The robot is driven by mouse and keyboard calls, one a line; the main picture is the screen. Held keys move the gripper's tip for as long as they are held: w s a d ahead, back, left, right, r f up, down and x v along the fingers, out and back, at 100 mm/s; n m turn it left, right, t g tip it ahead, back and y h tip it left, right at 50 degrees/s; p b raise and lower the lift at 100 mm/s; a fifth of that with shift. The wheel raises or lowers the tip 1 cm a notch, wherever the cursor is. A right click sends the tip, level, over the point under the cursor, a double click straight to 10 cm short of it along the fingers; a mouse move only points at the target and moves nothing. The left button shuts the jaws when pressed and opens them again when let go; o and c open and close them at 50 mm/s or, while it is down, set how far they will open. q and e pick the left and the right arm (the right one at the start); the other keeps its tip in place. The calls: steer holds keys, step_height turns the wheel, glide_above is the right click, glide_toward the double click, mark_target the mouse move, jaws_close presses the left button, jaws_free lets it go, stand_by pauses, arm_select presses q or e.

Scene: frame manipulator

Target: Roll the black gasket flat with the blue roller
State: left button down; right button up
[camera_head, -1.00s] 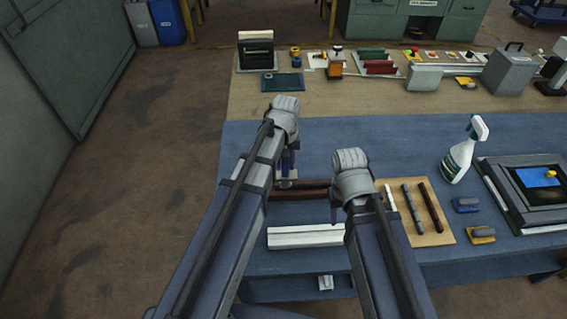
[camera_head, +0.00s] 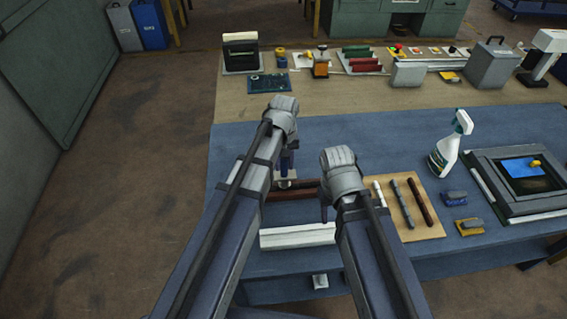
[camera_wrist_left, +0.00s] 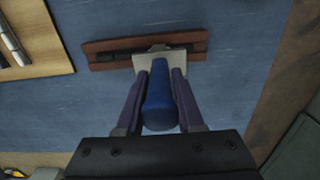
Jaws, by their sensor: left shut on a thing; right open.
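My left gripper (camera_head: 288,165) is shut on the blue handle (camera_wrist_left: 160,100) of the roller, over a brown board (camera_head: 303,194) at the left of the blue table. In the left wrist view the board (camera_wrist_left: 92,47) lies crosswise, with the black gasket (camera_wrist_left: 118,56) as a dark strip along it. The roller's pale head (camera_wrist_left: 170,60) is over the strip, right of the middle in that view; contact cannot be told. My right gripper (camera_head: 323,208) is open and empty, to the right of the left one, above the table near the board's right end.
A white block (camera_head: 297,236) lies in front of the board. A tan board (camera_head: 425,224) with several rods is to the right. A spray bottle (camera_head: 448,150), two small brushes and a dark frame (camera_head: 500,165) stand farther right. The back bench holds many tools.

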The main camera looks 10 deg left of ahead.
arm_select(q)
steer(key=shift+d, duration=0.1)
steer(key=shift+w+d+f, duration=0.1)
steer(key=shift+w+d, duration=0.1)
steer(key=shift+d, duration=0.55)
steer(key=shift+w+d, duration=0.15)
steer(key=shift+d, duration=0.7)
steer(key=shift+w+d, duration=0.25)
steer(key=shift+d, duration=0.5)
steer(key=shift+w+d, duration=0.25)
steer(key=shift+d, duration=0.45)
steer(key=shift+w+d, duration=0.2)
steer(key=shift+d, duration=0.6)
steer(key=shift+w+d, duration=0.15)
steer(key=shift+d, duration=0.6)
